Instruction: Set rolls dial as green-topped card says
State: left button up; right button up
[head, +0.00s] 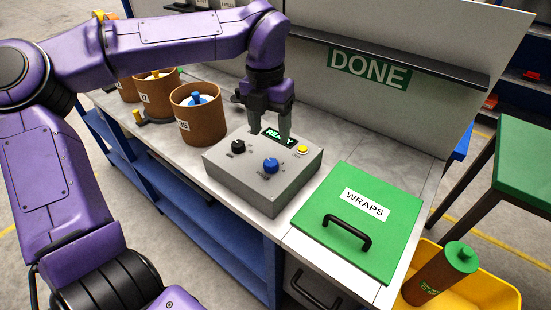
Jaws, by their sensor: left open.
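A grey control box (235,181) sits on the bench. It has a black dial (238,146), a blue dial (271,166), a yellow button (302,149) and a small screen reading READY (287,143). My left gripper (268,138) is open above the back of the box, pointing down, with a finger in front of part of the screen. I cannot tell whether it touches the box. Labels by the dials are too small to read, so I cannot tell which is the rolls dial. I see no green-topped card that I can make out. My right gripper is out of view.
A green lid marked WRAPS (328,206) with a black handle lies right of the box. Brown canisters (198,122) stand to the left. A yellow bin (485,291) holds a brown roll with a green end (440,275). A DONE panel (368,71) stands behind.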

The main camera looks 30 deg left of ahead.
aim_at(271, 162)
pick_arm(q)
jog(key=f, duration=0.8)
jog(key=shift+s+d+p, duration=0.1)
jog(key=shift+s+p, duration=0.1)
jog(key=shift+p, duration=0.1)
jog(key=shift+f, duration=0.45)
jog(key=c, duration=1)
jog(key=shift+c, duration=0.2)
jog(key=shift+r, duration=0.1)
